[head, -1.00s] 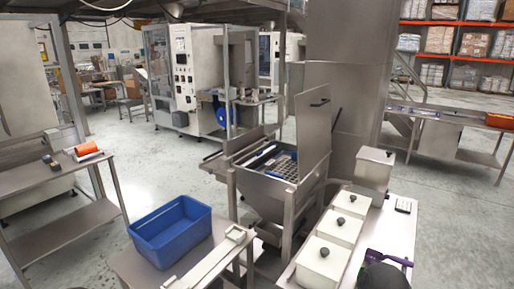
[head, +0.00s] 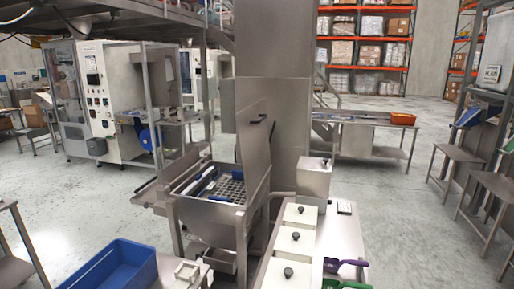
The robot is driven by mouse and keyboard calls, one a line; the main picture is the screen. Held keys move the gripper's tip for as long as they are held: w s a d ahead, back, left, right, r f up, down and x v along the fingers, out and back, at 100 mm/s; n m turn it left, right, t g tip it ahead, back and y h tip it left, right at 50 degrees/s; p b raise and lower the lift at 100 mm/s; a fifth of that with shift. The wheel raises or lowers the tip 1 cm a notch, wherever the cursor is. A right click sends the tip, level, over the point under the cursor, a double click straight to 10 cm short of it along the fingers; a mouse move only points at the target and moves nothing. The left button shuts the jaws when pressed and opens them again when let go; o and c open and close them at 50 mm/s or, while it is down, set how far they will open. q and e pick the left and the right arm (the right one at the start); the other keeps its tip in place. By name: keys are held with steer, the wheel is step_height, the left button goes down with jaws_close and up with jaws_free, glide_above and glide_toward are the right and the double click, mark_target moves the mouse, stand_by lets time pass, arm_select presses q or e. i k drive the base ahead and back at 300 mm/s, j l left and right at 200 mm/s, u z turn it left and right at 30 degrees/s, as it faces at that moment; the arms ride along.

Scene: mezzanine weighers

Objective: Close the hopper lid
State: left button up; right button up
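The steel hopper (head: 210,218) stands on legs in the middle of the head view. Its lid (head: 255,146) is raised upright along the hopper's right side, with a dark handle (head: 257,120) near its top. The hopper mouth is open and shows a grid (head: 228,188) inside. Blue-and-dark long items (head: 203,182) lie across the grid. Neither of my grippers shows in the head view.
A blue bin (head: 112,268) sits at the front left. White lidded containers (head: 288,270) line a table right of the hopper, with a purple scoop (head: 345,264) beside them. A steel column (head: 285,90) rises behind the lid.

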mark_target(252, 126)
steer(key=i+l+u, duration=0.15)
steer(key=i+u, duration=0.3)
steer(key=i+l+u, duration=0.25)
steer(key=u, duration=0.25)
